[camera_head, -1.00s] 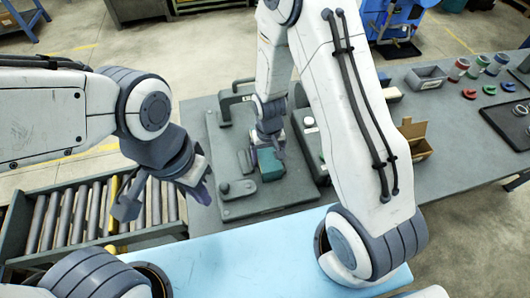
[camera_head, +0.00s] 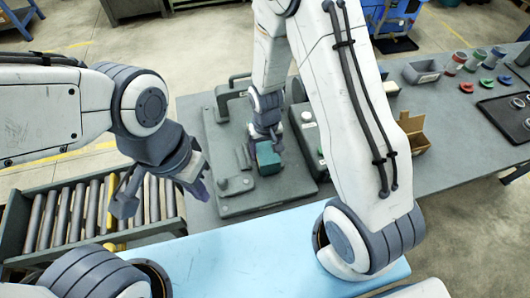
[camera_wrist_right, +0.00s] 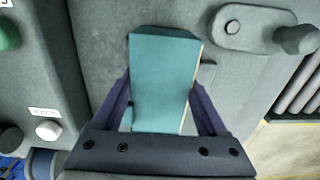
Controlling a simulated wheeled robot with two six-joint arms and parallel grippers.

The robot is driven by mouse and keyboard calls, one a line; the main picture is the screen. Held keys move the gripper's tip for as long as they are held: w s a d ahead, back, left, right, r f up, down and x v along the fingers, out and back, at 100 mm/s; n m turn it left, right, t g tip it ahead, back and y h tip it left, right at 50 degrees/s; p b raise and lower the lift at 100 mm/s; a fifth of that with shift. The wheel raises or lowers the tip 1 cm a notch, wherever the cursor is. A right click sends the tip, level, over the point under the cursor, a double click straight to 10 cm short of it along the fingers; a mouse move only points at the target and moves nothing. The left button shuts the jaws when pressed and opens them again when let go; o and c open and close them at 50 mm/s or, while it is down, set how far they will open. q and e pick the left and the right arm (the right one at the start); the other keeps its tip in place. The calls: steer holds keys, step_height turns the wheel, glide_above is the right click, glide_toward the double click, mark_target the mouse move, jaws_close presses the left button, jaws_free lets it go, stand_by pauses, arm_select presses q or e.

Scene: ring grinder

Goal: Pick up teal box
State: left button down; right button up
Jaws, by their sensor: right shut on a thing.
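The teal box (camera_head: 267,157) is at my right gripper (camera_head: 265,146), over the grey fixture plate in the head view. In the right wrist view the teal box (camera_wrist_right: 163,80) lies between the two purple fingers of my right gripper (camera_wrist_right: 163,105), which is shut on it. Whether the box touches the plate below is hard to tell. My left gripper (camera_head: 160,200) hangs over the left side, near the roller conveyor, with fingers spread apart and nothing between them.
The grey fixture plate (camera_head: 225,150) has a clamp lever (camera_head: 236,184) at its front left. A control box with buttons (camera_head: 307,118) stands right of it. A cardboard box (camera_head: 414,131) and a grey bin (camera_head: 421,71) sit further right. The roller conveyor (camera_head: 70,212) is at left.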

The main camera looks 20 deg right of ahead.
steer(key=shift+r+b, duration=0.35)
steer(key=shift+r, duration=1.1)
steer(key=s+d+r+b, duration=0.2)
steer(key=s+d+r, duration=0.2)
steer(key=d+r, duration=0.3)
steer(key=shift+s+d, duration=0.2)
steer(key=shift+d, duration=1.7)
